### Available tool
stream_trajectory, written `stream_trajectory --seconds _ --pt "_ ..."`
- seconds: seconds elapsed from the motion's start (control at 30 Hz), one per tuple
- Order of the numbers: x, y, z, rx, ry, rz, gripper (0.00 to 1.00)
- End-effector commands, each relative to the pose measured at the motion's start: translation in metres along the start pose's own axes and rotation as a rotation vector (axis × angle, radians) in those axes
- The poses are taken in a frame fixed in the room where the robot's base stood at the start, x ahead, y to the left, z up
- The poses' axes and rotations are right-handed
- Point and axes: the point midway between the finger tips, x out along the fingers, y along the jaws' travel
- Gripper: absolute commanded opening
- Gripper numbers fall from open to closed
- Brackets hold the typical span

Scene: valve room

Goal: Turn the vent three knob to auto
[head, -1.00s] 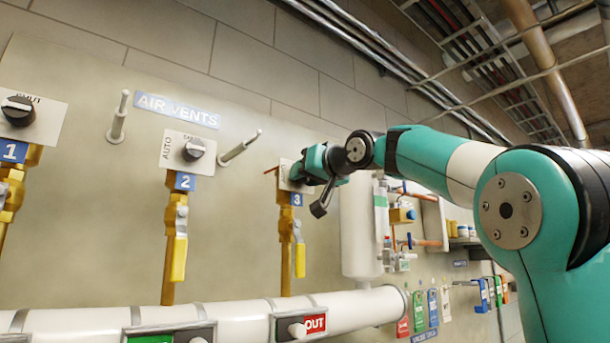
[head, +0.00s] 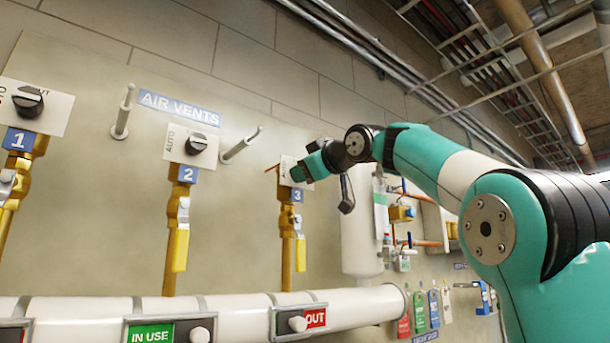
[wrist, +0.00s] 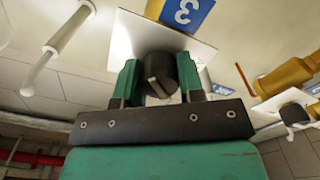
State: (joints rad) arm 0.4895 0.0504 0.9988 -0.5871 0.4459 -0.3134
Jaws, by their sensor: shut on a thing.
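The vent three knob is a round black knob (wrist: 160,76) with a pale pointer line, on a white plate (wrist: 205,50) under the blue "3" label (wrist: 186,12) in the wrist view. My gripper (wrist: 158,80) is shut on this knob, with one teal finger on each side. In the head view, my gripper (head: 309,168) is at the white plate above the blue 3 label (head: 297,195) and hides the knob. The plate's lettering cannot be read in either view.
The vent two knob (head: 196,142) and vent one knob (head: 28,101) are to the left. A grey peg (head: 241,146) sticks out between vents two and three. Yellow-handled valves (head: 180,250) hang below. A white tank (head: 362,225) stands to the right.

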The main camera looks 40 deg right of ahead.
Motion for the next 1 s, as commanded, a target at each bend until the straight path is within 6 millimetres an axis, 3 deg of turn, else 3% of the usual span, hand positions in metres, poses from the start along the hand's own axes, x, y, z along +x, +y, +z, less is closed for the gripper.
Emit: stream_trajectory --seconds 0.6,1.0 --pt "0.0003 -0.0016 0.0019 -0.557 -0.001 -0.001 0.12" --pt "0.0003 -0.0018 0.0015 -0.760 -0.001 -0.002 0.12"
